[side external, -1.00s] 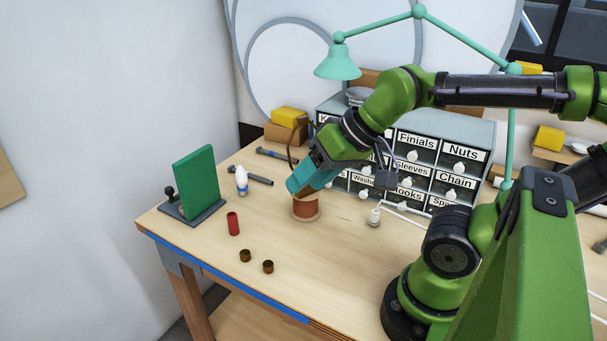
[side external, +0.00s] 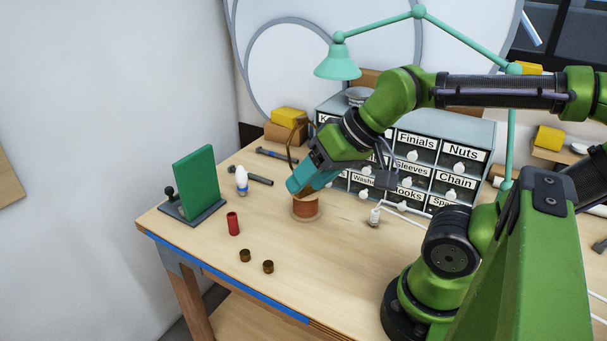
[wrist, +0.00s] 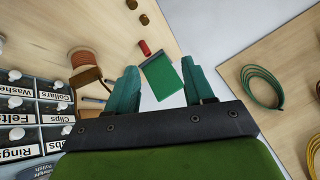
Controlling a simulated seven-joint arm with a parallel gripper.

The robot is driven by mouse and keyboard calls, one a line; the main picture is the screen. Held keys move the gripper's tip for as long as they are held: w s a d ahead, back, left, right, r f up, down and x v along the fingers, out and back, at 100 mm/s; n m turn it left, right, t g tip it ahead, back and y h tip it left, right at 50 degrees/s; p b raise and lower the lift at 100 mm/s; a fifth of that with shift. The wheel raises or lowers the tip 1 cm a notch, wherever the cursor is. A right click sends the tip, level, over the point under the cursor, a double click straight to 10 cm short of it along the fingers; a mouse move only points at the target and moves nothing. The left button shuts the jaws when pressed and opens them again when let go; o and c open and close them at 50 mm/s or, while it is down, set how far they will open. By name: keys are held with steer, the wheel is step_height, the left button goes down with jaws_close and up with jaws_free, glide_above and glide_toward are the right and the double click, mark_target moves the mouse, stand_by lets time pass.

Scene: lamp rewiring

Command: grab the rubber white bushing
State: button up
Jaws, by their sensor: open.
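I cannot make out a piece that is clearly the rubber white bushing in either view. My gripper (side external: 296,187) appears just above or in front of the copper wire spool (side external: 305,208), tilted down to the left. In the wrist view my gripper (wrist: 160,70) has its teal fingers wide apart with nothing held between them.
A labelled drawer unit (side external: 466,168) and a green lamp (side external: 338,64) are behind. The table's front middle is clear.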

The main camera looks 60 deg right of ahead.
steer(key=m+g+h, duration=0.2)
steer(key=m+g, duration=0.5)
steer(key=m, duration=2.4)
glide_toward(375, 211)
step_height(375, 211, down, 12)
steer(key=shift+r, duration=0.1)
steer(key=shift+w, duration=0.1)
steer(key=c, duration=0.9)
